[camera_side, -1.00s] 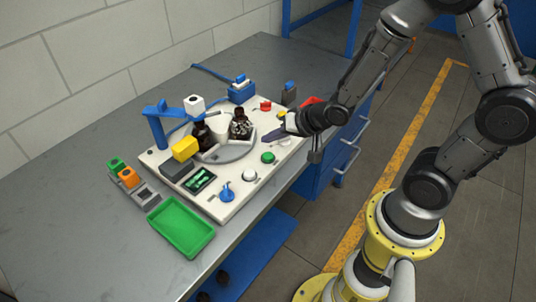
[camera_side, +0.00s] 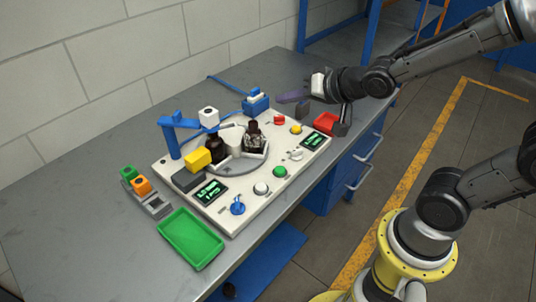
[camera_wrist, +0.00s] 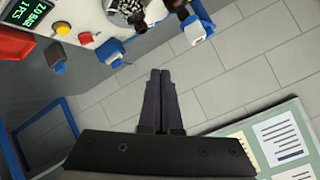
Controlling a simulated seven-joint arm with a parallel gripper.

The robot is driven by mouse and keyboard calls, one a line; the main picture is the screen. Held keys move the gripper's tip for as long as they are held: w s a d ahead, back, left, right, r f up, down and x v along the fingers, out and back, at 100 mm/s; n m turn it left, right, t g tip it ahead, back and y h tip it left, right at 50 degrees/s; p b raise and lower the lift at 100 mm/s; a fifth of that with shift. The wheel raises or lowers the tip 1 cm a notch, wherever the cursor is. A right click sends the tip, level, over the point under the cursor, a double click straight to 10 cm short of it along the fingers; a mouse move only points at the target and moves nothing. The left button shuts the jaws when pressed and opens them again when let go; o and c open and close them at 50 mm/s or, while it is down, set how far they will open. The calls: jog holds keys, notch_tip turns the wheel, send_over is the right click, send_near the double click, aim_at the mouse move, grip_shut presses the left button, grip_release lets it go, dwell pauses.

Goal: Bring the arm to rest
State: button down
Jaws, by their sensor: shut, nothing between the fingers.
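My gripper (camera_side: 280,99) is in the side view above the back right part of the table, pointing left, its purple-grey fingers together. In the wrist view the two fingers of my gripper (camera_wrist: 160,80) lie side by side with nothing between them. Two amber bottles stand on the round grey plate (camera_side: 238,166) of the white panel (camera_side: 228,214): one dark bottle (camera_side: 215,148) and one with a pale label (camera_side: 254,138). My gripper is apart from both bottles and from the panel.
A green tray (camera_side: 190,240) lies at the table's front left. A blue post (camera_side: 170,140) and a yellow block (camera_side: 197,158) stand on the panel. A red bin (camera_side: 326,123) sits at its right. The left of the grey table (camera_side: 75,220) is clear.

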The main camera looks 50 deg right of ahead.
jog(key=s+r+n, duration=0.1)
jog(key=s+r, duration=0.4)
jog(key=s+f+n+g, duration=0.3)
jog(key=s+n+g, duration=0.3)
jog(key=s, duration=0.9)
jog(key=shift+s+f, duration=0.2)
